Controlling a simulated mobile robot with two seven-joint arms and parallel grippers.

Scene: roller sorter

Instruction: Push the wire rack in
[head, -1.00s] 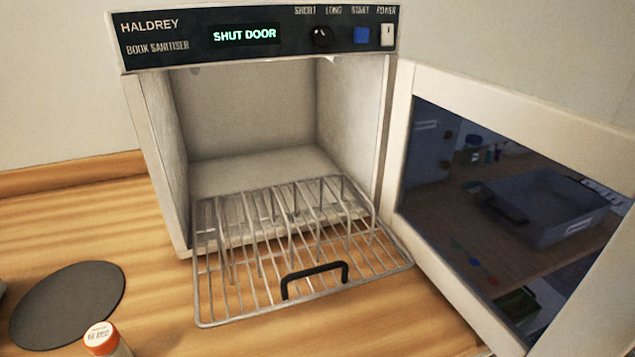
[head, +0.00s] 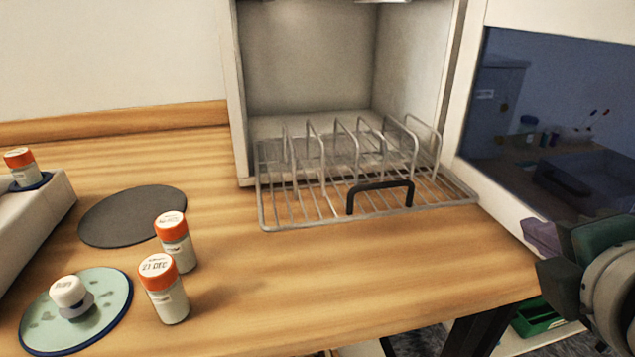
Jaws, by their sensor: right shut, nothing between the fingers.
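The wire rack (head: 285,213) sticks out of the open book sanitiser (head: 236,90) over the wooden counter. Its back part lies inside the chamber, and its upright wire dividers stand near the opening. A black handle (head: 381,187) is on its front edge. The sanitiser's door (head: 472,80) is swung open to the right. My right gripper (head: 540,255) is at the right edge, in front of the door and to the right of the rack, apart from it. It is shut and empty. My left gripper is not in view.
Two orange-capped bottles (head: 170,300) stand on the counter at left. Near them are a dark round mat (head: 130,215), a pale green disc (head: 100,325) with a white-topped object, and a white tray (head: 40,215) carrying another bottle. The counter before the rack is clear.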

